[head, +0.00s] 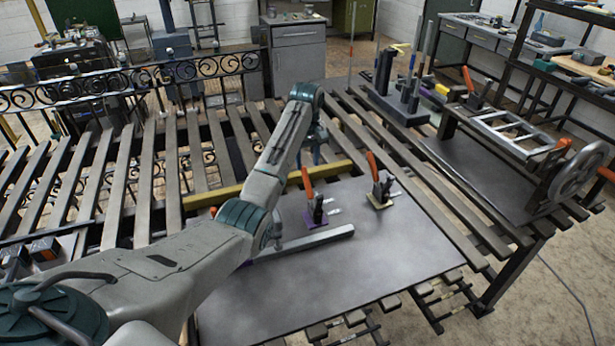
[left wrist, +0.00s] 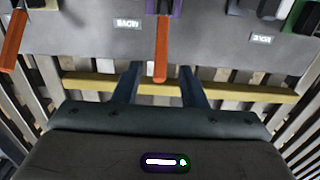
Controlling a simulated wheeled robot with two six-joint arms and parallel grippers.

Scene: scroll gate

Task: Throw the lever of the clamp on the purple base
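The purple base (head: 316,222) carries a clamp whose orange lever (head: 308,184) stands up, leaning slightly, on the grey plate. In the left wrist view the purple base (left wrist: 152,7) is at the top edge and its orange lever (left wrist: 161,45) points toward my gripper. My left gripper (left wrist: 160,70) is open, its two dark fingers apart. The lever's tip appears in line with the gap between them; I cannot tell the depth between them. In the head view my left arm hides most of the gripper. My right gripper is not in view.
A second orange-levered clamp (head: 380,190) on a tan base stands right of the purple one. A green-based clamp (left wrist: 303,14) shows in the wrist view. A yellow bar (head: 335,169) runs along the plate's far edge. A grey bar (head: 315,239) lies in front of the purple base.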

